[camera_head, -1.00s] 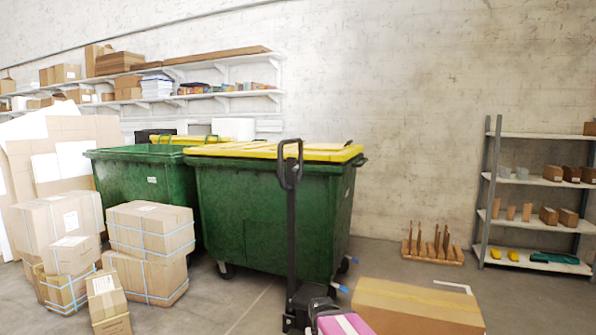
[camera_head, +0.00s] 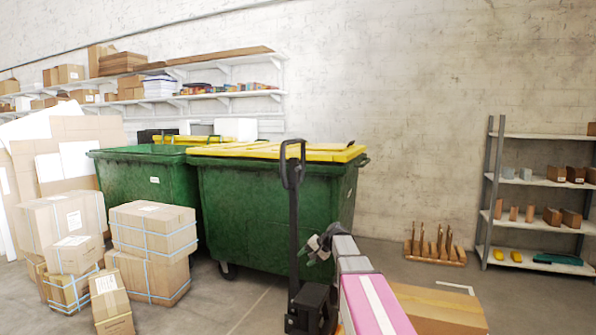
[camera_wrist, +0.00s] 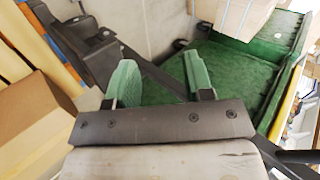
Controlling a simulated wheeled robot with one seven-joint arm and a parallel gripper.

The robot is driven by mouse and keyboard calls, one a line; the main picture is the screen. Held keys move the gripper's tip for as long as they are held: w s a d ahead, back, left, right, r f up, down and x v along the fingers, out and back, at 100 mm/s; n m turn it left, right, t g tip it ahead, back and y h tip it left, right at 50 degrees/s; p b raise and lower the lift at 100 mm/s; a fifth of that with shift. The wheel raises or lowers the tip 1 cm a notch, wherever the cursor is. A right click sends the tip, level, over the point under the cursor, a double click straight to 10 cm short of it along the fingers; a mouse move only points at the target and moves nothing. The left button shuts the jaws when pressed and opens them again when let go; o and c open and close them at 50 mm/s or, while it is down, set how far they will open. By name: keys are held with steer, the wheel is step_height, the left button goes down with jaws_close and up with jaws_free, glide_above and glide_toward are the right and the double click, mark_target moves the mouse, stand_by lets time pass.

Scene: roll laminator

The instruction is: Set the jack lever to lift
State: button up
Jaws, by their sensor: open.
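The pallet jack's black upright handle (camera_head: 293,215) stands in front of a green bin, with a loop grip (camera_head: 293,165) at its top. The small jack lever cannot be made out at the loop. My gripper (camera_head: 312,250) is just right of the handle shaft, well below the loop. In the wrist view my gripper (camera_wrist: 162,80) has its green-padded fingers apart, with nothing held between them. A dark bar (camera_wrist: 160,78) of the jack runs diagonally behind the fingers, and the black jack base (camera_wrist: 88,48) is at upper left.
Green bins with yellow lids (camera_head: 265,215) stand close behind the jack. Strapped boxes (camera_head: 152,240) are stacked at left. A large carton (camera_head: 440,308) lies at lower right. A shelf rack (camera_head: 540,200) and a wooden stand (camera_head: 436,250) are farther right, with open floor before them.

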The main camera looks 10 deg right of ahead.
steer(key=w+d+r+m+t+y, duration=0.1)
steer(key=w+d+r+y, duration=0.1)
steer(key=w+r, duration=0.55)
steer(key=w+d+r+t+y, duration=0.2)
steer(key=w+r, duration=0.3)
steer(key=r, duration=0.5)
steer(key=t+y, duration=0.1)
steer(key=y, duration=0.2)
glide_toward(300, 169)
steer(key=x, duration=1.1)
steer(key=shift+w+r, duration=0.1)
steer(key=shift+c, duration=0.3)
